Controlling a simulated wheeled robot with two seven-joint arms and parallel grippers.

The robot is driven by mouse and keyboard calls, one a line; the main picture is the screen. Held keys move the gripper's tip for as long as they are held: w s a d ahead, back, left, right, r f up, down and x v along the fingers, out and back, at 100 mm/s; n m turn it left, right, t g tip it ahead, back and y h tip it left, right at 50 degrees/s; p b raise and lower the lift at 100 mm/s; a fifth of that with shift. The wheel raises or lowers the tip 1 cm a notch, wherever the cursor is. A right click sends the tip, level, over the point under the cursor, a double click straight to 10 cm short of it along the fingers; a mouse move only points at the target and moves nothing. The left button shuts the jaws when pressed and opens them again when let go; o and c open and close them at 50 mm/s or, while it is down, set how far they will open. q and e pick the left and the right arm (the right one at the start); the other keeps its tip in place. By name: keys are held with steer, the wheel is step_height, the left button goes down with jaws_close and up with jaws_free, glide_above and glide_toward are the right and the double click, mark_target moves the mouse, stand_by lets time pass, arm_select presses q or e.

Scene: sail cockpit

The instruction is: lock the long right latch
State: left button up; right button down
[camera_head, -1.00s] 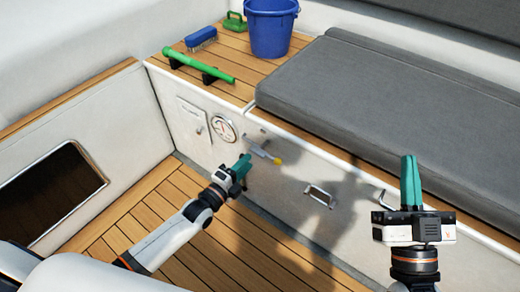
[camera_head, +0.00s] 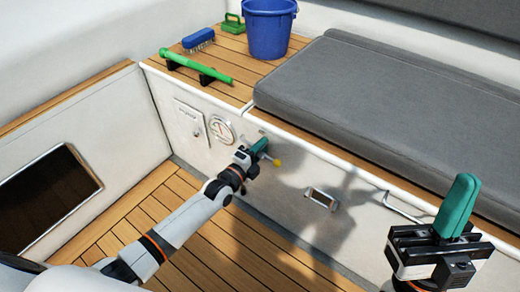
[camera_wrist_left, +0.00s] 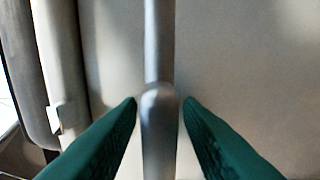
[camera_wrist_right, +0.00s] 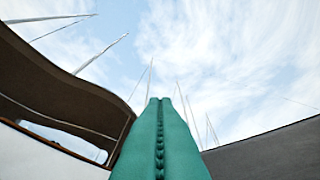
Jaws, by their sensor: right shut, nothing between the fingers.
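A grey lever with a yellow knob (camera_head: 278,162) is on the white locker front, right of the round gauge. Farther right, a bent grey bar (camera_head: 405,210) is on the same front; I cannot tell which one is the long right latch. My left gripper (camera_head: 263,146) is at the lever and hides much of it. In the left wrist view, its green fingers (camera_wrist_left: 160,102) stand open on either side of a grey metal rod (camera_wrist_left: 158,45), with small gaps. My right gripper (camera_head: 466,180) is shut and empty, pointing up; it also shows shut in the right wrist view (camera_wrist_right: 160,100).
A gauge (camera_head: 221,131), a small hatch (camera_head: 190,118) and a recessed handle (camera_head: 321,198) are on the locker front. A blue bucket (camera_head: 268,30), brush (camera_head: 199,38) and green tube (camera_head: 198,68) are on the wooden top beside the grey cushion (camera_head: 380,105).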

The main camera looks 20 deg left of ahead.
arm_select(q)
jaws_close()
